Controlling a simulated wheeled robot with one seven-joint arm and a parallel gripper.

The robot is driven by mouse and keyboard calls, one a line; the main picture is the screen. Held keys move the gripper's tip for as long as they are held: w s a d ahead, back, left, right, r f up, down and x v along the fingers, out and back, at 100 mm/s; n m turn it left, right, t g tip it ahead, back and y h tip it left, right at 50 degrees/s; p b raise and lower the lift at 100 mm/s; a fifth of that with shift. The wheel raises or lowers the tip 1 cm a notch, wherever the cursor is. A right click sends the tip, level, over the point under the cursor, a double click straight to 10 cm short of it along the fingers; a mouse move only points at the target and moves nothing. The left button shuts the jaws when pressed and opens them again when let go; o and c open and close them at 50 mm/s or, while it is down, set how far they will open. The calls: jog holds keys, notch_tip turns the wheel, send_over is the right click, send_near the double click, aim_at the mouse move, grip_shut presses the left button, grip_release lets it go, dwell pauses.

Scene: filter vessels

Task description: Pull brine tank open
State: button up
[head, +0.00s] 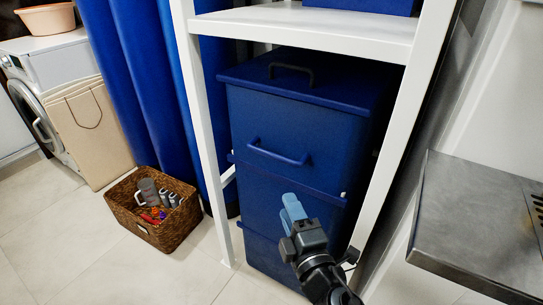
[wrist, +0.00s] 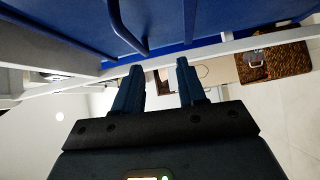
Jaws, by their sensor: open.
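The brine tank appears to be the dark blue box unit (head: 275,125) inside a white frame. It has a lid with a black handle (head: 291,72) on top and a blue bar handle (head: 278,152) on its front. Its lid looks seated and its front looks closed. My gripper (head: 292,208) is in front of the blue unit, below and slightly right of the bar handle, and apart from it. In the wrist view, my gripper (wrist: 159,68) is open with nothing between its fingers. The bar handle (wrist: 122,28) shows there beyond the fingertips, against the blue front.
The white frame (head: 203,130) has uprights on both sides of the unit and a shelf (head: 310,27) above. A wicker basket (head: 150,225) holding several items stands on the floor to the left. A metal counter (head: 480,220) is at right. Tiled floor at lower left is clear.

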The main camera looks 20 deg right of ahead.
jog(key=n+t+h, duration=0.1)
jog(key=n, duration=0.1)
send_near(271, 156)
jog(key=w, duration=0.5)
jog(key=w+d, duration=0.1)
jog(key=w, duration=0.2)
jog(key=w+d+r, duration=0.1)
jog(key=w, duration=0.1)
jog(key=shift+w+p, duration=0.25)
jog(key=shift+p, duration=0.15)
jog(key=shift+f, duration=0.1)
grip_shut()
